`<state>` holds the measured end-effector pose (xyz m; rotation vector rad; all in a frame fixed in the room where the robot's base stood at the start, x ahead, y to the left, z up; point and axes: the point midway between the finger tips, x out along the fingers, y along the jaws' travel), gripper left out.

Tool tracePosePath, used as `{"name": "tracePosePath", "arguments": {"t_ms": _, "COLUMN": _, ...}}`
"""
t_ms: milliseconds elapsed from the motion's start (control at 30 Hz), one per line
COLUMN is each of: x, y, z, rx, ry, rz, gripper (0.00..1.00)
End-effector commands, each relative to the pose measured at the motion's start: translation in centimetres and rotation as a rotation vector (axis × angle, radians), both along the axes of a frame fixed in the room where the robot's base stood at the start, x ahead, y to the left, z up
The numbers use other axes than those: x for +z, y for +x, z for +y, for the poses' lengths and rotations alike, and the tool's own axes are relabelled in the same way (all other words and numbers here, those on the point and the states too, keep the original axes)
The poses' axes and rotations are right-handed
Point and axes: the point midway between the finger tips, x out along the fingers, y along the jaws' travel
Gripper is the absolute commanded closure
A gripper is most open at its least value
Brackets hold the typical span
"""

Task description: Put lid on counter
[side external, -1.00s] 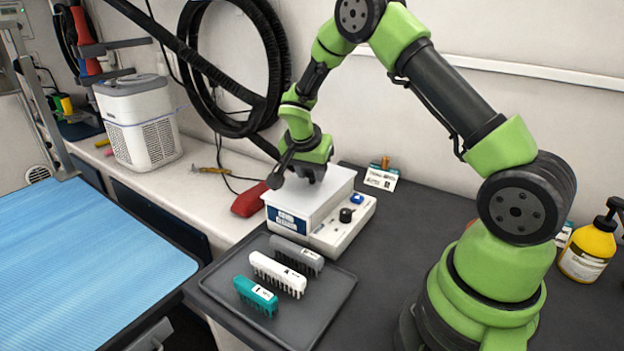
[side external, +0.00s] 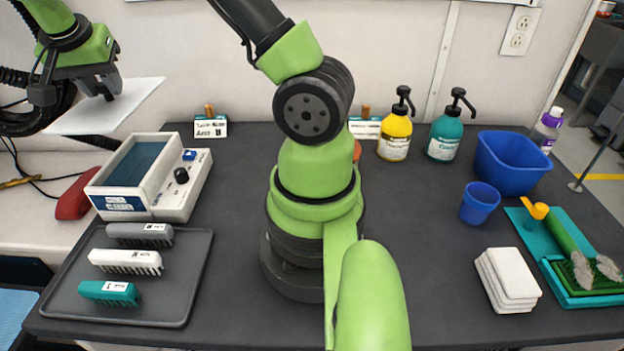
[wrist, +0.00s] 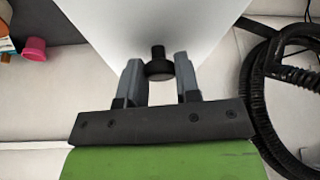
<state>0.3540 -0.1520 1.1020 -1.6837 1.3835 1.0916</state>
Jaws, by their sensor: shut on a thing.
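The lid (side external: 125,108) is a thin white plate held up in the air, tilted, at the upper left of the side view. My gripper (side external: 106,92) is shut on the lid's black knob (wrist: 158,66), which sits between the two fingers in the wrist view. The white lid (wrist: 150,25) fills the top middle there. Below and right of the lid, a white box unit (side external: 163,172) stands open on the dark counter (side external: 235,210). Its bluish inside shows, and it has a black dial and a blue switch.
A grey tray (side external: 195,290) with grey, white and teal brushes lies in front of the unit. Bare counter lies between the tray and my base. Bottles (side external: 395,135), a blue bin (side external: 512,160), a blue cup (side external: 480,203) and white cloths (side external: 508,280) stand to the right.

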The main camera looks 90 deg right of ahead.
Motion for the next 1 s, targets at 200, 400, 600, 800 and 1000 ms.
{"name": "tracePosePath", "arguments": {"t_ms": 200, "x": 3.4, "y": 0.1, "z": 0.0, "rx": 0.000, "ry": -0.001, "rz": -0.007, "gripper": 0.95}}
{"name": "tracePosePath", "arguments": {"t_ms": 400, "x": 3.3, "y": -1.8, "z": -2.1, "rx": -0.215, "ry": 0.000, "rz": 0.000, "gripper": 0.95}}
{"name": "tracePosePath", "arguments": {"t_ms": 600, "x": 3.0, "y": -5.1, "z": -5.0, "rx": -0.591, "ry": 0.001, "rz": -0.001, "gripper": 0.95}}
{"name": "tracePosePath", "arguments": {"t_ms": 800, "x": 2.9, "y": -10.2, "z": -8.3, "rx": -1.171, "ry": 0.000, "rz": -0.001, "gripper": 0.95}}
{"name": "tracePosePath", "arguments": {"t_ms": 1000, "x": 3.0, "y": -14.9, "z": -10.2, "rx": -1.721, "ry": -0.001, "rz": -0.001, "gripper": 0.95}}
